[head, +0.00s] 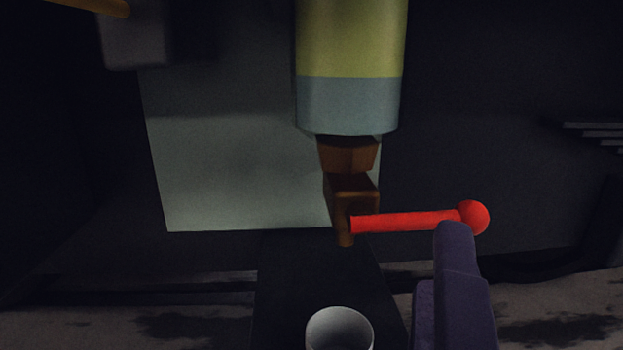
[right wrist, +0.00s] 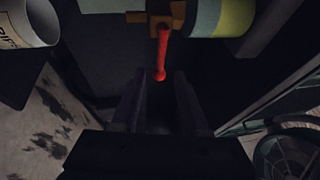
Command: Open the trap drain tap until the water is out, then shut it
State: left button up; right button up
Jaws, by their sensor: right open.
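The trap (head: 350,60) is an upright cylinder, yellow-green above and grey-blue below. It also shows in the right wrist view (right wrist: 235,18). Under it hangs the brown drain tap (head: 350,190). Its red lever (head: 410,220) sticks out level to the right and ends in a red ball (head: 473,217). No stream shows below the tap. A white cup (head: 340,322) stands below it, cut off by the lower edge. My right gripper (right wrist: 155,78) is open, its purple fingers on either side of the line of the lever, with the ball at the fingertips. My left gripper is out of view.
A pale panel (head: 225,160) stands behind the trap. A grey box (head: 135,40) is at the upper left. A spoked wheel (right wrist: 290,155) shows at the lower right of the right wrist view. Stained ground is below.

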aim_at(440, 213)
jog(key=b+x, duration=0.2)
jog(key=x, duration=0.7)
jog(key=shift+w+d+r+b, duration=0.15)
jog(key=shift+w+d+b, duration=0.05)
jog(key=shift+w+b, duration=0.1)
grip_shut()
dwell(1.0)
